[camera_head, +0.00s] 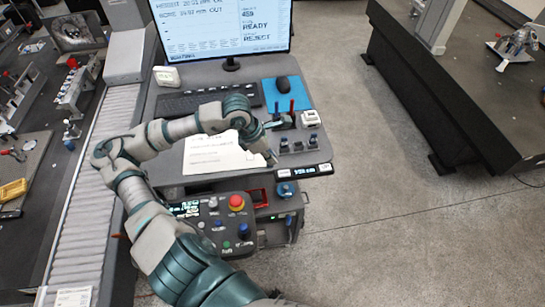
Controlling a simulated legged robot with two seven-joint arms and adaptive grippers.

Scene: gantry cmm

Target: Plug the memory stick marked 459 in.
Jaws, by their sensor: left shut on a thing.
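My left arm reaches over the desk, and my left gripper (270,157) points down near the desk's front right edge, beside a small rack. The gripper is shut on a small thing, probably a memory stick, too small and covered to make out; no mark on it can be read. Other small dark and red-topped upright pieces (291,108) stand in the rack just right of my wrist. The monitor (225,28) shows 459, READY and REJECT. A small unit with a lit display (297,171) sits at the desk's front edge. My right gripper is out of view.
A paper sheet (215,155), keyboard (190,103), blue mouse mat (287,93) and white box (310,118) lie on the desk. A control panel with a red button (236,202) is below. A roller conveyor (82,200) runs left.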

